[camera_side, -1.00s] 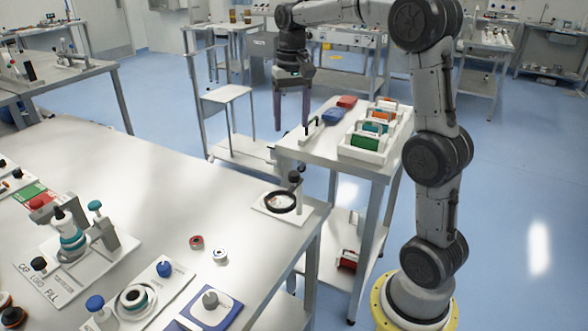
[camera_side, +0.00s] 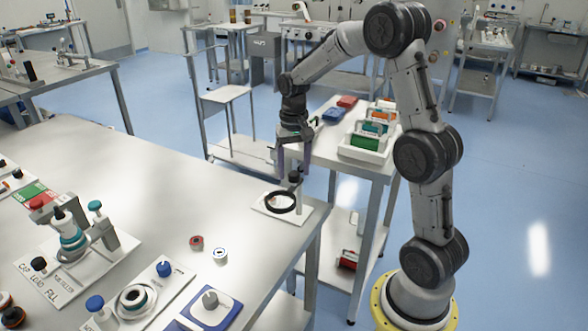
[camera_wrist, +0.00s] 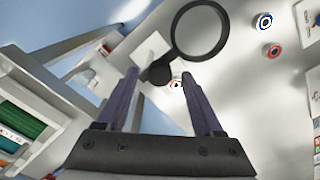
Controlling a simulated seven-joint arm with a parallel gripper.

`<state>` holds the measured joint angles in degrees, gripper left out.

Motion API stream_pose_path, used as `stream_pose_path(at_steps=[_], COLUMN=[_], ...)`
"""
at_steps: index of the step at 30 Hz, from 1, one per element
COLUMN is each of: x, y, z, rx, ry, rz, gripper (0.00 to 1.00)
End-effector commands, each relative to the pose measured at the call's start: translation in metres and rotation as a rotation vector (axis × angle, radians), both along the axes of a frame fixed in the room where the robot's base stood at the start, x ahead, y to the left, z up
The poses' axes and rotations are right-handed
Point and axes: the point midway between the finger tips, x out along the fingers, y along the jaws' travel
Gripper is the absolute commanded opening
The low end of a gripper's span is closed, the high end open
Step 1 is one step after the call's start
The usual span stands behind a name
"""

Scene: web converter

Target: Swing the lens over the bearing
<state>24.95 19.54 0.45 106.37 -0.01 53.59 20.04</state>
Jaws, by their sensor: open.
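The lens is a black ring (camera_side: 280,211) on a small stand near the right corner of the white table. Its stand has a post with a black knob (camera_side: 295,177) and a white base plate (camera_side: 260,205). In the wrist view the ring (camera_wrist: 177,32) lies beyond the fingertips, and the black knob (camera_wrist: 160,73) shows between them. My gripper (camera_side: 294,172) is open and points down above the post; contact cannot be told. A small round part (camera_wrist: 176,86) shows beside the knob. I cannot tell which round part is the bearing.
A red ring (camera_side: 196,242) and a white-blue ring (camera_side: 220,254) lie on the table left of the stand. A side table (camera_side: 340,165) behind holds coloured boxes in a white tray (camera_side: 362,153). The table's middle is clear.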

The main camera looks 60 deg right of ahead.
Motion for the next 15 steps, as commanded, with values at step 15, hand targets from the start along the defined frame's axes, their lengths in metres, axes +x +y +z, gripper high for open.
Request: stream_pose_path(at_steps=[15], x=[-0.0003], y=[0.0001], z=[-0.0048], rx=[0.001], ry=[0.001], rz=[0.000], gripper=[0.42])
